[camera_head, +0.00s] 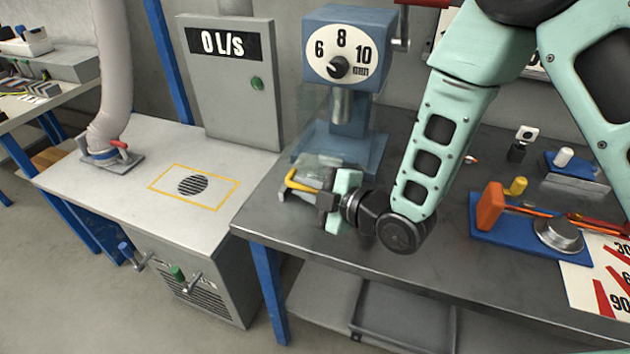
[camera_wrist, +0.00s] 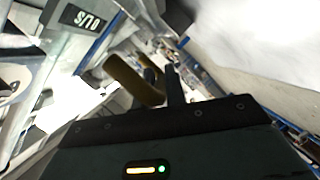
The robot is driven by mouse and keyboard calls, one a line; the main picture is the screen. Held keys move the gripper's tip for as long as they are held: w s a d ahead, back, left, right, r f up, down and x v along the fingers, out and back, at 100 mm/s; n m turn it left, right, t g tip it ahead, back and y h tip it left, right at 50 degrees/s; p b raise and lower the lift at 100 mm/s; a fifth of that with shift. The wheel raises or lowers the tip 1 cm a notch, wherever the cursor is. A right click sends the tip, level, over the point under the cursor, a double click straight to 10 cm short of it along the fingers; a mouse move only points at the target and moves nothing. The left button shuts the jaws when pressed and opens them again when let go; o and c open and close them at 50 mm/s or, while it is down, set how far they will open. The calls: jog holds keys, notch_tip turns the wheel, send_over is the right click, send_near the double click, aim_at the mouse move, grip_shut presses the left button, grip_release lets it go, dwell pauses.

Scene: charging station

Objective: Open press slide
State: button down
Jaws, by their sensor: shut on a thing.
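The blue press (camera_head: 341,90) stands on the dark workbench, with a dial marked 6, 8 and 10 on its head. Its slide (camera_head: 318,162) is a grey, partly clear piece at the front of the press base, with a yellow handle (camera_head: 300,180). My gripper (camera_head: 325,190) is at the slide's front, shut on the yellow handle. In the wrist view the handle (camera_wrist: 130,78) shows as a dark yellow curved bar by the finger (camera_wrist: 175,85). My gripper hides part of the slide and handle, so how far the slide is out cannot be told.
A grey box (camera_head: 232,85) reading 0 L/S and a white table with a yellow-outlined vent (camera_head: 194,184) are on the left. A blue fixture (camera_head: 530,235) with an orange block lies on the bench at right. The bench front is clear.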

jog(key=shift+s+a, duration=0.25)
jog(key=shift+s, duration=0.5)
jog(key=c, duration=1.5)
grip_release()
jog(key=shift+o, duration=0.2)
